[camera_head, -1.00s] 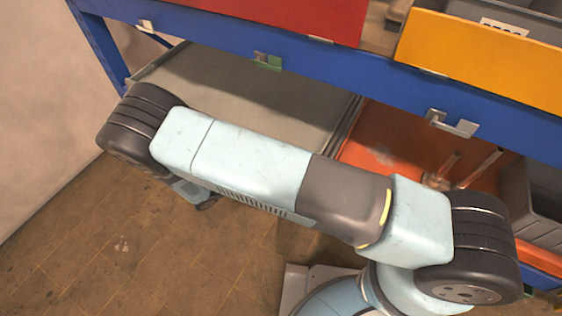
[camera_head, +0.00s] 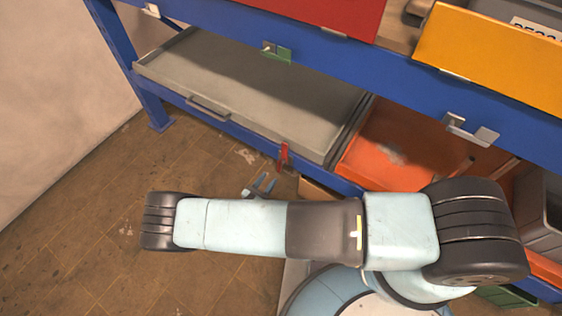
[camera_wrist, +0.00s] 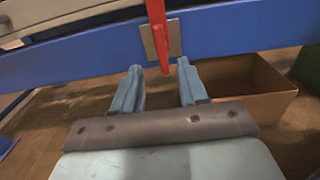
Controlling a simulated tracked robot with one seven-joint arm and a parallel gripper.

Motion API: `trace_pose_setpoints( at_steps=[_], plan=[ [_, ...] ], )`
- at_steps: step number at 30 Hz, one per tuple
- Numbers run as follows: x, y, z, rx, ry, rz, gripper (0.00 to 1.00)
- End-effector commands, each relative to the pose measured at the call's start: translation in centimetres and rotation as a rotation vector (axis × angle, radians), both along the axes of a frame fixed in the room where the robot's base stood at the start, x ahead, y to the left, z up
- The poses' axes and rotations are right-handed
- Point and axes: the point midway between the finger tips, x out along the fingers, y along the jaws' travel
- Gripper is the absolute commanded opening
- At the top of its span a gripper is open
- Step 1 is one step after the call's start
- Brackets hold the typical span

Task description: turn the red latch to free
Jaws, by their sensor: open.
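In the wrist view the red latch (camera_wrist: 158,32) hangs vertically in front of a small metal plate (camera_wrist: 148,42) on the blue beam. My gripper (camera_head: 264,184) is just below and in front of the latch in the head view. In the wrist view my gripper (camera_wrist: 159,68) is open and empty, its two fingers apart, with the latch's lower end showing between and beyond the fingertips. Contact cannot be made out.
The grey tray (camera_head: 210,70) with a front handle (camera_head: 207,108) sits left on the lower shelf. An orange surface (camera_head: 390,145) lies to its right. The blue upper rail (camera_head: 340,65) crosses above. An open brown box (camera_wrist: 240,85) stands below the beam at right.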

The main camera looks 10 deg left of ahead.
Motion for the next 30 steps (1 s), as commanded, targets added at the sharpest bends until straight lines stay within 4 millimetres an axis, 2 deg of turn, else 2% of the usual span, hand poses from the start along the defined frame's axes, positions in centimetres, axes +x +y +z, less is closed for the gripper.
trace_pose_setpoints(
  at_steps=[6,15,21,30],
  plan=[
    [3.9,-1.8,0.0,-0.001,-0.001,-0.009,0.42],
    [8.4,-3.7,0.0,0.0,0.0,-0.009,0.42],
    [10.0,-4.4,0.0,0.001,0.001,-0.01,0.42],
    [10.3,-4.5,0.0,0.0,0.001,-0.009,0.42]
  ],
)
